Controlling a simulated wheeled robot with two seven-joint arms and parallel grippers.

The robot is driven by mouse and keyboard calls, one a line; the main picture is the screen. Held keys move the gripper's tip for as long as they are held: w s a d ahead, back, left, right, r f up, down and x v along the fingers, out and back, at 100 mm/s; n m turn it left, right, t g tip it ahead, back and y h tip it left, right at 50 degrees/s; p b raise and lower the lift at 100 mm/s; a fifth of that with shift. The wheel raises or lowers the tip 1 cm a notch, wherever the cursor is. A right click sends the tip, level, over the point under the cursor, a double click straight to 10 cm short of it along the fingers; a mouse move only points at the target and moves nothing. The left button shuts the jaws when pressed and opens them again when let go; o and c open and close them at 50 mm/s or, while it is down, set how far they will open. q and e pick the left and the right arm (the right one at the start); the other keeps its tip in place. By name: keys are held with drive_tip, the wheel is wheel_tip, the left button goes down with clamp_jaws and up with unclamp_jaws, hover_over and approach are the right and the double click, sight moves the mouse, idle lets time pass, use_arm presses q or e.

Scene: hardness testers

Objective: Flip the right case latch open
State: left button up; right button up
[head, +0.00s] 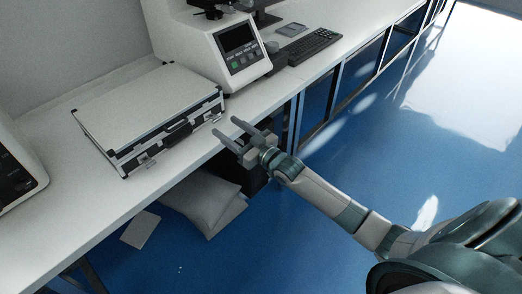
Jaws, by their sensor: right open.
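A silver case (145,105) with black edges and metal corners lies closed on the white bench. Its front side faces me and has a dark handle (178,134) in the middle. The right case latch (211,116) is a small metal piece near the front's right end. The left latch (146,159) is near the left end. I cannot tell from this distance whether either latch is flipped. My right gripper (227,131) is open and empty, its two fingers pointing at the case's right front end, just off the bench edge and apart from the latch. My left gripper is not in view.
The bench (75,215) runs diagonally. A hardness tester with a screen (238,48) stands behind the case's right end; another machine (15,170) is at the left edge. A keyboard (313,47) lies farther back. A pale sack (203,200) is below the bench on the blue floor.

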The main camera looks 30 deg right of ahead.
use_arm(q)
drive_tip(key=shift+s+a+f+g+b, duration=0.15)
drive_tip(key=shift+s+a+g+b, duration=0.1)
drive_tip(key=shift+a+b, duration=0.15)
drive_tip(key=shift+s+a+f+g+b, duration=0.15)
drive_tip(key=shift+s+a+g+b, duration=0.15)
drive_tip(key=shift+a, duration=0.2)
use_arm(e)
drive_tip(key=v, duration=1.4)
drive_tip(key=shift+s, duration=0.35)
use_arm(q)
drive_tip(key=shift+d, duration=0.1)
use_arm(e)
drive_tip(key=shift+d, duration=0.15)
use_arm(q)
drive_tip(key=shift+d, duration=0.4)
use_arm(e)
drive_tip(key=shift+f, duration=0.1)
